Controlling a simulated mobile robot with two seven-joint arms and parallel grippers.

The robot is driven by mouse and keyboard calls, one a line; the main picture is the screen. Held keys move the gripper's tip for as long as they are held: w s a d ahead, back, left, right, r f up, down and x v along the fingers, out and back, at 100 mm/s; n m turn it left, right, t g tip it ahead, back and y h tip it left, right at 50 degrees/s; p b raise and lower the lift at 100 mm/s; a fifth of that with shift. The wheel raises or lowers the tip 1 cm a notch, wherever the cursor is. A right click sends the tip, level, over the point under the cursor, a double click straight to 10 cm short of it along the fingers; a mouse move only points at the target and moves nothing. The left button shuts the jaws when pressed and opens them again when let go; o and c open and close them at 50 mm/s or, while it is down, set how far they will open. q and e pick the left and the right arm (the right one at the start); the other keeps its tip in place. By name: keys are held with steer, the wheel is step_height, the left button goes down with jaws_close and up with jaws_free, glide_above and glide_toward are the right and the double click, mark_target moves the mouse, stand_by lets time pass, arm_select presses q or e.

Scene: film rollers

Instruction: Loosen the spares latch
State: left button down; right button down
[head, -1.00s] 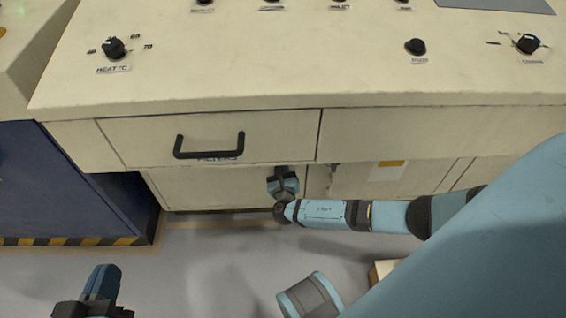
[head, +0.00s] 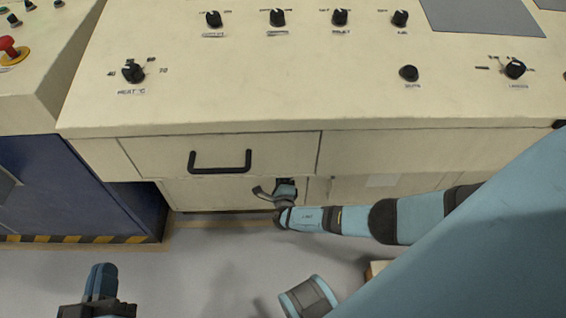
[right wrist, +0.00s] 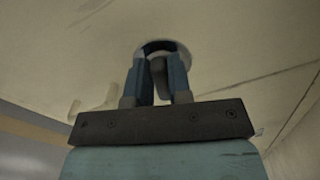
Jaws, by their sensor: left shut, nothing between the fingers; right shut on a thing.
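The spares latch (right wrist: 158,72) shows in the right wrist view as a dark grey piece with a pale round base behind it on a cream panel. My right gripper (right wrist: 159,62) is shut on it, one blue finger on each side. In the head view my right gripper (head: 285,190) is at the lower cream door (head: 215,194), below the drawer. There the latch is hidden by the gripper, and its label cannot be read. My left gripper (head: 100,283) is shut and empty at the lower left, over the floor.
A closed drawer (head: 135,150) with a black bar handle (head: 220,168) sits just above my right gripper. Knobs line the sloping panel (head: 300,75) above it. A blue cabinet (head: 80,185) stands at left. The floor (head: 200,270) in front is mostly clear.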

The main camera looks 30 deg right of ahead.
arm_select(q)
steer(key=shift+a+f+g+y+p, duration=0.3)
steer(key=shift+f+g+y+p, duration=0.1)
steer(key=shift+f, duration=0.35)
arm_select(e)
steer(key=shift+f+n, duration=0.1)
steer(key=shift+n, duration=1.1)
arm_select(q)
steer(key=shift+a+f, duration=0.1)
steer(key=shift+f, duration=0.1)
arm_select(e)
steer(key=c, duration=1.1)
jaws_free()
arm_select(q)
steer(key=shift+s, duration=0.1)
